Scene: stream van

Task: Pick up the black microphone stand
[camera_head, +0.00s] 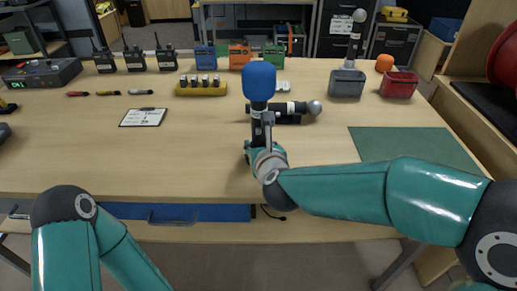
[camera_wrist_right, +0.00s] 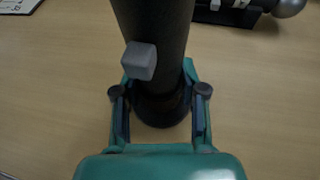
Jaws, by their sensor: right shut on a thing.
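A black microphone with a blue foam top (camera_head: 259,82) stands upright in my right gripper (camera_head: 264,147), which is shut on its handle near the lower end. In the right wrist view its dark handle (camera_wrist_right: 158,35) with a grey switch rises between the two fingers (camera_wrist_right: 160,92). I cannot tell whether its base touches the table. A black stand (camera_head: 288,119) lies just behind and right of it, with a silver-headed microphone (camera_head: 298,108) lying across it; the stand also shows in the right wrist view (camera_wrist_right: 235,16). My left gripper is out of view.
A clipboard (camera_head: 143,117) lies to the left. A yellow holder (camera_head: 201,90), several radios (camera_head: 134,60) and coloured boxes line the back. A grey bin (camera_head: 347,85) and a red bin (camera_head: 398,87) stand back right. A green mat (camera_head: 410,146) lies right; the left front table is clear.

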